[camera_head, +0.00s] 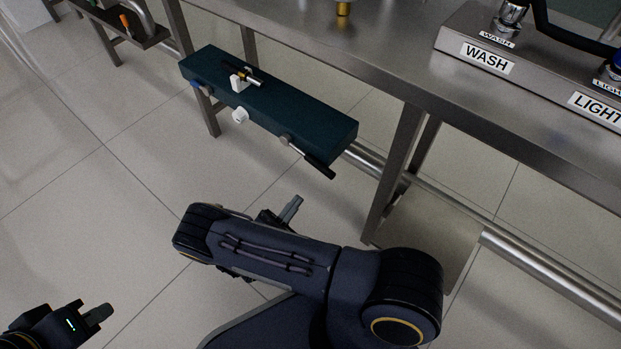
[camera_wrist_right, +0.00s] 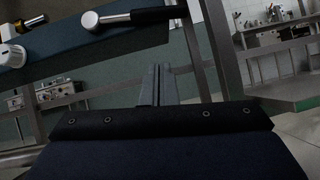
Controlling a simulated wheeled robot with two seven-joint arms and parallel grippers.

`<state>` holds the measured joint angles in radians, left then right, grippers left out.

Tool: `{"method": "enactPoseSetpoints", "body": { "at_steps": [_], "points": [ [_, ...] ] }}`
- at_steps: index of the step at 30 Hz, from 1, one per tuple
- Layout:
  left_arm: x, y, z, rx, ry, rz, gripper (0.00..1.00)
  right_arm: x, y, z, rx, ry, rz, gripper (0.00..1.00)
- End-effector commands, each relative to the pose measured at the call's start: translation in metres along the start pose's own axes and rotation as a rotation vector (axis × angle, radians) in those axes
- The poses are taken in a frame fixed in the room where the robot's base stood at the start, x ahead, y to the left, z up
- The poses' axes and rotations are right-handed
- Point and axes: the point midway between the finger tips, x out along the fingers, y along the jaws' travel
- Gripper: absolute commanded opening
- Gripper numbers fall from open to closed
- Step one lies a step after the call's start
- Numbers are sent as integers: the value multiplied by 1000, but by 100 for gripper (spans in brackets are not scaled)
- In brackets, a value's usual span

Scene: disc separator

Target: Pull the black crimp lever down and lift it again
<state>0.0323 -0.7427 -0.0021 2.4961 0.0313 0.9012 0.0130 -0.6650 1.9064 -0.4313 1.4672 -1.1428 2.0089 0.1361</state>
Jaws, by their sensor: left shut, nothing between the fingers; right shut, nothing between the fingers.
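The black crimp lever (camera_head: 316,164) sticks out from the front right of a dark teal box (camera_head: 270,105) and slopes down to the right in the head view. In the right wrist view the lever (camera_wrist_right: 155,14) crosses the top, joined to a round metal pivot (camera_wrist_right: 90,20). My right gripper (camera_head: 291,208) is shut and empty, below and apart from the lever. Its shut fingers (camera_wrist_right: 157,84) show in the right wrist view, below the lever. My left gripper (camera_head: 99,312) is shut and empty at the lower left, far from the box.
The box hangs beside a steel table (camera_head: 330,65) with legs and a lower rail. A white knob (camera_head: 240,115) and a blue knob (camera_head: 196,85) are on its front. A panel labelled WASH (camera_head: 487,58) stands on the table. The tiled floor is clear at left.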

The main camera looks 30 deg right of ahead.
Motion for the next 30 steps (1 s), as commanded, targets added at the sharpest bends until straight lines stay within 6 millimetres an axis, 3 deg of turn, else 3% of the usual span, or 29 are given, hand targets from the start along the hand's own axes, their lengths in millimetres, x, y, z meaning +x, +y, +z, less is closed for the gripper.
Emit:
{"method": "enactPoseSetpoints", "body": {
  "at_steps": [8, 12, 18, 30],
  "points": [
    [7, -3, 3, 0, 0, 0, 0, 60, -1, -1, -3, 1, -4, 0],
    [9, -4, 5, 0, 0, 0, 0, 73, -1, 16, -1, 2, -3, 0],
    [10, -5, 5, 0, 0, 0, 0, 84, -1, 26, -1, 2, -2, 0],
    [10, -4, 5, 0, 0, 0, 0, 85, -1, 28, -3, 2, -1, 0]
  ]
}}
